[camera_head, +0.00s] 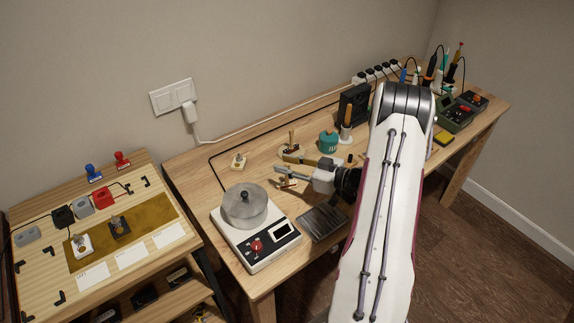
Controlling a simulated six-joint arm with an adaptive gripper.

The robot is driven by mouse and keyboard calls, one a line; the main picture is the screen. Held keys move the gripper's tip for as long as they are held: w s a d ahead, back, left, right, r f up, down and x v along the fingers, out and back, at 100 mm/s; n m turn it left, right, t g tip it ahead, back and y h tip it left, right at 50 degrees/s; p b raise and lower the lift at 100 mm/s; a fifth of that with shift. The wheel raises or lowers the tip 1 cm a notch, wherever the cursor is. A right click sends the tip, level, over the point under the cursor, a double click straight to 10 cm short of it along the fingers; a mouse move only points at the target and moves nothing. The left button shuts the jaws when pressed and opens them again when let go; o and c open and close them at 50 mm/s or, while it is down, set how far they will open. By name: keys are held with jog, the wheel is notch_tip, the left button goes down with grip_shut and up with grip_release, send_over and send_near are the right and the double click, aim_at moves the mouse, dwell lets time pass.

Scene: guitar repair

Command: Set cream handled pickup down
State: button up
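A small cream block with a brass-coloured handle (238,161), which looks like a cream handled pickup, stands upright on the wooden bench behind the scale. My gripper (286,177) is to its right, low over the bench and pointing left, apart from it. The fingers are small here, and I cannot tell whether they are open or shut, or whether anything is between them. A white handled block (82,246) and a dark handled block (120,227) stand on the brass-coloured mat (150,209) of the left board.
A white scale (272,240) bearing a round metal pot (244,207) is in front of my gripper. A dark tray (322,222) lies to its right. A teal jar (328,142) and a brass-coloured item (293,152) stand behind.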

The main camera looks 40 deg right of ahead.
jog(key=v, duration=1.2)
jog(key=shift+r, duration=0.1)
jog(key=shift+w, duration=0.15)
dwell(0.4)
jog(key=w+r+g+h, duration=0.2)
jog(key=w+r+h, duration=0.4)
jog(key=w+r, duration=0.35)
jog(key=s+a+r+m+g+h, duration=0.2)
jog(key=a+r+m+h, duration=0.3)
jog(key=r, duration=0.8)
jog(key=s+a+g+y, duration=0.5)
jog(key=s+a, duration=2.2)
jog(key=a, duration=0.1)
jog(key=shift+r+n, duration=0.25)
jog(key=shift+n, duration=0.05)
